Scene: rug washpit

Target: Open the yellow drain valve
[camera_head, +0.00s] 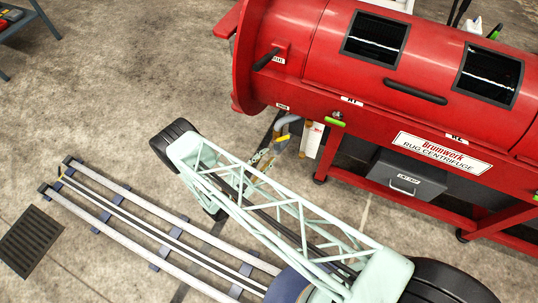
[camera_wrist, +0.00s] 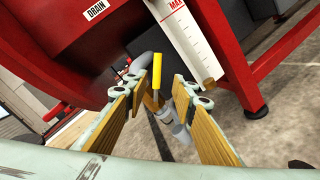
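The yellow drain valve handle (camera_head: 283,138) sits on a grey pipe below the left end of the red centrifuge. In the wrist view the yellow handle (camera_wrist: 160,75) points upward, on a bent grey pipe with a brass-coloured part at its lower end. My gripper (camera_wrist: 166,84) is open, its wood-coloured finger pads standing either side of the handle's line. A gap shows on the right; contact on the left cannot be told. In the head view my gripper (camera_head: 262,158) is small, just left of and below the valve.
The red centrifuge (camera_head: 310,50) rises above the valve. A white MAX-marked gauge (camera_wrist: 186,40) stands close to its right. A green handle (camera_head: 335,122) and a grey drawer box (camera_head: 405,180) are further right. A floor grate (camera_head: 30,240) lies at left.

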